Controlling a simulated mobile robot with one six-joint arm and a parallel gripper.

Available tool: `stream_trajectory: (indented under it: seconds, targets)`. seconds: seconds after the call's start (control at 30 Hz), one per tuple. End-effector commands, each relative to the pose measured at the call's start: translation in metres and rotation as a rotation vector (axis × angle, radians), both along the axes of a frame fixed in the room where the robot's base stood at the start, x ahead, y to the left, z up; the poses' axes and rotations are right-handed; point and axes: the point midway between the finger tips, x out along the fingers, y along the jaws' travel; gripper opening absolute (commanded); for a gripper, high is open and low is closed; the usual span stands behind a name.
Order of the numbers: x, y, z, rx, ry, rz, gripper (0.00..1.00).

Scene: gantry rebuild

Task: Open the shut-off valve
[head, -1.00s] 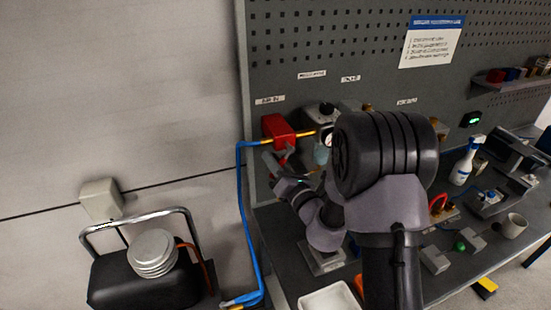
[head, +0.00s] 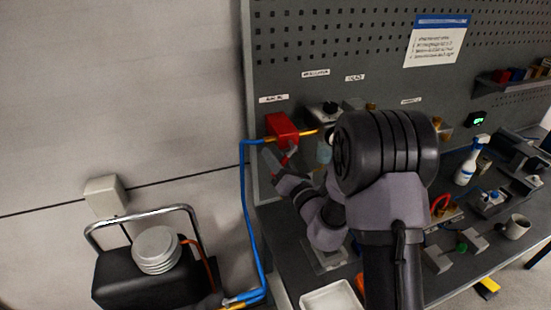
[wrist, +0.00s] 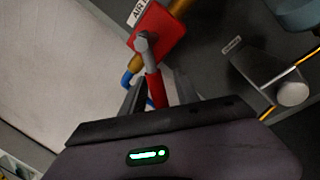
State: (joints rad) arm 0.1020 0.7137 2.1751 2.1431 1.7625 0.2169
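The shut-off valve (head: 281,128) is a red block at the left edge of the pegboard, with a blue hose on its left and a brass pipe on its right. In the wrist view, the red block (wrist: 163,36) carries a grey pivot and a red lever (wrist: 154,88) pointing toward my gripper (wrist: 158,92). The gripper's fingers are apart, one on each side of the lever, with a gap at the right finger. I cannot tell whether the left finger touches it. In the head view, my gripper (head: 281,160) is just below the valve.
A regulator (head: 323,150) with a clear bowl is right of the valve, partly behind my arm. The blue hose (head: 248,200) runs down to a black compressor (head: 145,280) at lower left. A white tray (head: 330,298) is on the bench front.

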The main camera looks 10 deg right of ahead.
Motion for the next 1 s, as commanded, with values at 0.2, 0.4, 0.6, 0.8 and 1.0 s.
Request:
stream_trajectory:
  seconds: [0.2, 0.4, 0.6, 0.8, 1.0]
  targets:
    - [-0.013, -0.005, -0.003, 0.001, 0.001, -0.001, 0.37]
    - [-0.061, -0.024, -0.010, 0.000, 0.003, -0.003, 0.37]
    - [-0.120, -0.045, -0.010, 0.003, 0.010, -0.003, 0.37]
    - [-0.151, -0.057, -0.011, 0.000, 0.005, 0.000, 0.37]
    - [-0.162, -0.060, -0.019, 0.002, 0.002, -0.001, 0.37]
